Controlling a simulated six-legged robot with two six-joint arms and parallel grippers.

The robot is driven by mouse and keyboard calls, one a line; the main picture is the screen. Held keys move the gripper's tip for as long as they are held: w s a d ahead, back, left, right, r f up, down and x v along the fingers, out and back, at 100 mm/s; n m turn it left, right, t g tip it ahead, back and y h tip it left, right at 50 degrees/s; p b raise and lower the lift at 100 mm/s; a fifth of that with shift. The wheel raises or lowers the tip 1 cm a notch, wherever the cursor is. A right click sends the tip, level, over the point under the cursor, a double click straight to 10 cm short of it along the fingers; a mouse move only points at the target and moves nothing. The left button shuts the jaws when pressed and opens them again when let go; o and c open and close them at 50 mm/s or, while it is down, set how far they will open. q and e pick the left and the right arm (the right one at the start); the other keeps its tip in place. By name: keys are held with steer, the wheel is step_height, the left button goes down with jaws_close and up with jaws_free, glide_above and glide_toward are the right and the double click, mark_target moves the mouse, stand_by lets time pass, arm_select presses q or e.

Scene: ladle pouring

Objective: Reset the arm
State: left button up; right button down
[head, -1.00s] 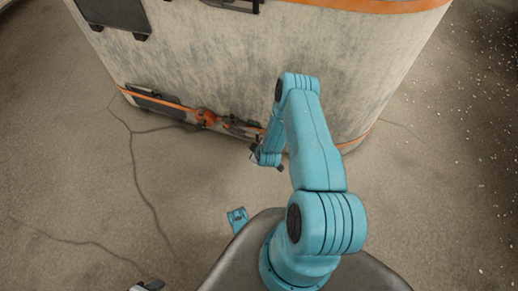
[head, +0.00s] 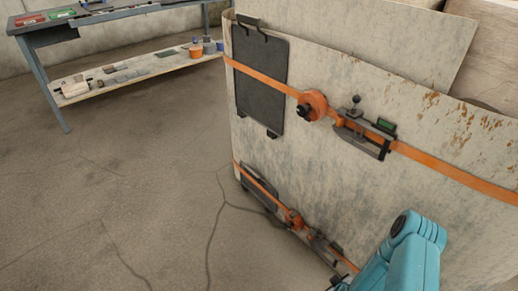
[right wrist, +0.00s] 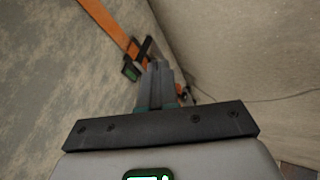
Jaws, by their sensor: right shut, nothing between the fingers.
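My right arm (head: 405,255) comes in at the lower right of the head view, blue and bent, in front of the large pale container. In the right wrist view my right gripper (right wrist: 158,72) is shut, its fingers together with nothing between them. An orange strap with a dark clamp and a green part (right wrist: 132,70) shows beyond the fingertips. I cannot tell the gap between them. My left gripper is not in view.
The pale weathered container (head: 330,165) fills the right side, with orange straps (head: 440,168), clamps (head: 365,130) and a dark panel (head: 260,80). A workbench (head: 125,12) with a lower shelf (head: 125,78) stands at the back left. The cracked floor (head: 110,190) at left is clear.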

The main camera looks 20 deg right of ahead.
steer(key=w+a+r+n+t+y, duration=0.25)
steer(key=w+a+r, duration=0.35)
steer(key=w+a, duration=0.4)
steer(key=w+a+r+n+y, duration=0.2)
steer(key=a+r, duration=0.2)
steer(key=a, duration=0.5)
steer(key=s+a+r+m+g+y, duration=0.1)
steer(key=s+a+m+g+y, duration=0.1)
steer(key=s+a+m+g, duration=0.35)
steer(key=s+a+r+m+g+y, duration=0.25)
steer(key=s+a, duration=0.35)
steer(key=s, duration=0.4)
step_height(320, 180, up, 29)
steer(key=p, duration=3)
steer(key=shift+s+a+h, duration=0.3)
steer(key=shift+s+a, duration=0.05)
steer(key=shift+a, duration=0.05)
steer(key=shift+f, duration=0.1)
